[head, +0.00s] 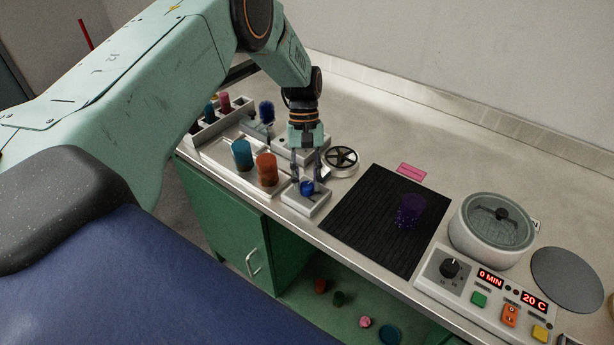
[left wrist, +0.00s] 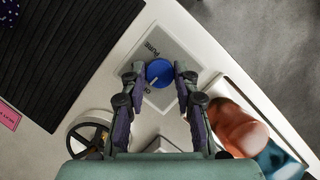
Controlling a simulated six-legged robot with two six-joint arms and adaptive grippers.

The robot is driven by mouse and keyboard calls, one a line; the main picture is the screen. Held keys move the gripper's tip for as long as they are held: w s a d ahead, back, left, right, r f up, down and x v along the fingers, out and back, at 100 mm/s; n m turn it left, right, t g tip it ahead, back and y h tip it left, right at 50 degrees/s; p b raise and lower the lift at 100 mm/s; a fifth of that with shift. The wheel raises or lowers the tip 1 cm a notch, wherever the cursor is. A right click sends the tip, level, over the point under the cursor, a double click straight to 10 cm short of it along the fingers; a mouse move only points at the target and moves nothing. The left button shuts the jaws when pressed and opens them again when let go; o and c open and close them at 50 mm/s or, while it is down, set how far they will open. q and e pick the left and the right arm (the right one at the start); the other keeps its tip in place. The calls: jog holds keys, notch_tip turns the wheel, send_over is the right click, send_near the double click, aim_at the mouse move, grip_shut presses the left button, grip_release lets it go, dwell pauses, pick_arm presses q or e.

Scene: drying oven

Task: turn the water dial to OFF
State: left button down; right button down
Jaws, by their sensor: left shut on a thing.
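The water dial (head: 307,189) is a blue round knob on a small pale box (head: 318,206) at the front edge of the counter. In the left wrist view the dial (left wrist: 159,70) has a pale pointer line slanting across it, and dark lettering that seems to read "PURE" lies beside it on the plate. My left gripper (head: 307,182) points down over the box with its two fingers on either side of the dial, shut on it. The fingers (left wrist: 159,78) also show in the left wrist view. An OFF mark is not readable. My right gripper is out of view.
A blue cup (head: 242,154) and an orange cup (head: 267,169) stand in a tray just left of the box. A round black-spoked wheel (head: 341,160) sits behind it.

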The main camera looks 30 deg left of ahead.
pick_arm(q)
jog(key=shift+n, duration=0.3)
dwell(0.4)
jog(key=c, duration=1)
grip_release()
jog(key=shift+s, duration=0.1)
jog(key=v, duration=1.2)
jog(key=shift+s, duration=0.2)
